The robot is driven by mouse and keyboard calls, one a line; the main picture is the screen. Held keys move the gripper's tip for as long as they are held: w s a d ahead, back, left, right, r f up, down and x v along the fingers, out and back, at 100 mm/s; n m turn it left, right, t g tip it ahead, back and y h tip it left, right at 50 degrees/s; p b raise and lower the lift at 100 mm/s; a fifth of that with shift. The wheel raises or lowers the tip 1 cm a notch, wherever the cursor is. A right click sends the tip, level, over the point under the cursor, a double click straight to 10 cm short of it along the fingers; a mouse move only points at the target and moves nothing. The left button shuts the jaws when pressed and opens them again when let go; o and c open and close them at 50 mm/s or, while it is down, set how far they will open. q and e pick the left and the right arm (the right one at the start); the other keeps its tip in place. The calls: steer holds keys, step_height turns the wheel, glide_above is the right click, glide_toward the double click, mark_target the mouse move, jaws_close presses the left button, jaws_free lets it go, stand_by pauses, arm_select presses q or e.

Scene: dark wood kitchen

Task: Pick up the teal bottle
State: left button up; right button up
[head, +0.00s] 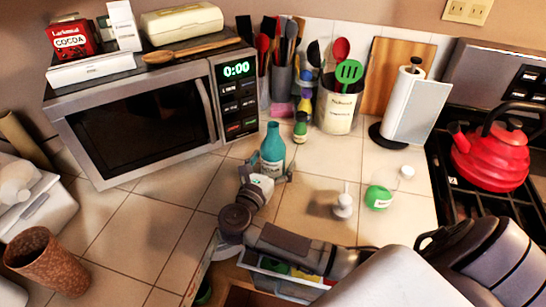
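The teal bottle (272,148) stands upright on the tiled counter, just right of the microwave. My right gripper (267,172) reaches it from the near side, its arm coming in from the lower right. Its fingers are spread, one to each side of the bottle's lower part. The gripper hides the bottle's base. I cannot tell whether a finger touches the bottle. My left gripper is not in view.
A microwave (140,115) stands left of the bottle. Behind are a small green-yellow bottle (300,127) and a utensil crock (338,108). A white pump dispenser (344,203) and a green-filled bottle (379,195) stand to the right. An open drawer (285,287) lies below my arm.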

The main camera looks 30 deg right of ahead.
steer(key=c, duration=1.6)
steer(key=shift+w+r, duration=0.1)
jaws_close()
